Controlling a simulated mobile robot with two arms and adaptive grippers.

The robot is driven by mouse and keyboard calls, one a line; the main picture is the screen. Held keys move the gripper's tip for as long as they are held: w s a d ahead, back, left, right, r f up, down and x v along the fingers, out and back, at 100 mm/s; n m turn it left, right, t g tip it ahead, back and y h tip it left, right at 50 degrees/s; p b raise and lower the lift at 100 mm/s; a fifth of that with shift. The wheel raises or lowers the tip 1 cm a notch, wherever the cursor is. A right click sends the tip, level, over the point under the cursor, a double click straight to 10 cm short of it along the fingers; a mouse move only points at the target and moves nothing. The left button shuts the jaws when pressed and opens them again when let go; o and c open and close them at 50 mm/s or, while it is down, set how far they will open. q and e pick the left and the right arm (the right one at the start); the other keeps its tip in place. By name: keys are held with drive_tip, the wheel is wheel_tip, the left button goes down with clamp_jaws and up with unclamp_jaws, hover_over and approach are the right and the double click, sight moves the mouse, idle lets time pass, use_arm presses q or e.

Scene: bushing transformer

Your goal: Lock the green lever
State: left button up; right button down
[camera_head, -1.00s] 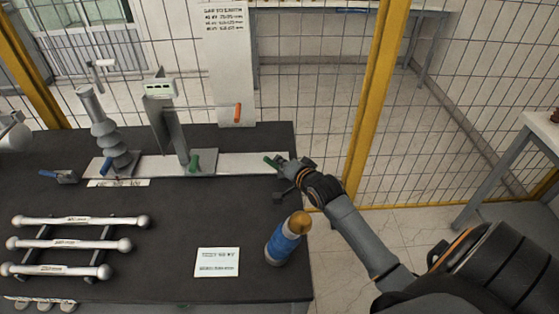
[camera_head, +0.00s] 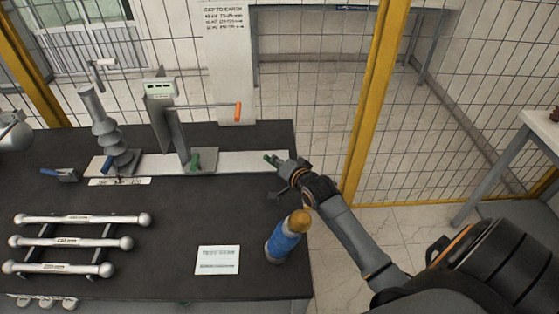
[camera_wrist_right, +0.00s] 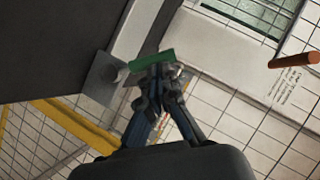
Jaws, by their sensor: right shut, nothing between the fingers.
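A green lever (camera_head: 271,159) sits at the right end of the white rail (camera_head: 240,162) on the dark table. It also shows in the right wrist view (camera_wrist_right: 150,61), lying across just beyond my fingertips. My right gripper (camera_head: 285,167) is shut with nothing between its fingers. Its tips (camera_wrist_right: 159,76) are right at the lever; I cannot tell whether they touch it. A second green lever (camera_head: 195,161) stands mid-rail, beside a grey upright post, away from the gripper.
A blue bottle (camera_head: 285,238) with an orange-brown top stands near my right forearm. A white card (camera_head: 217,260) and several white rods (camera_head: 80,242) lie on the table (camera_head: 170,215). An orange handle (camera_head: 238,112) is on the white panel behind. A yellow-framed mesh fence (camera_head: 367,110) stands behind and right.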

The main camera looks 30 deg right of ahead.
drive_tip(key=shift+w+a+p, duration=0.15)
drive_tip(key=shift+a+p, duration=0.1)
drive_tip(key=shift+p, duration=0.1)
drive_tip(key=shift+w+a+f+p, duration=0.2)
drive_tip(key=shift+w+a+p, duration=0.05)
drive_tip(key=shift+a+p, duration=0.15)
drive_tip(key=shift+w+a+f, duration=0.25)
drive_tip(key=shift+a+f, duration=0.15)
drive_tip(key=shift+f, duration=0.05)
idle(0.4)
drive_tip(key=shift+s+a, duration=0.1)
drive_tip(key=shift+s, duration=0.1)
drive_tip(key=v, duration=0.7)
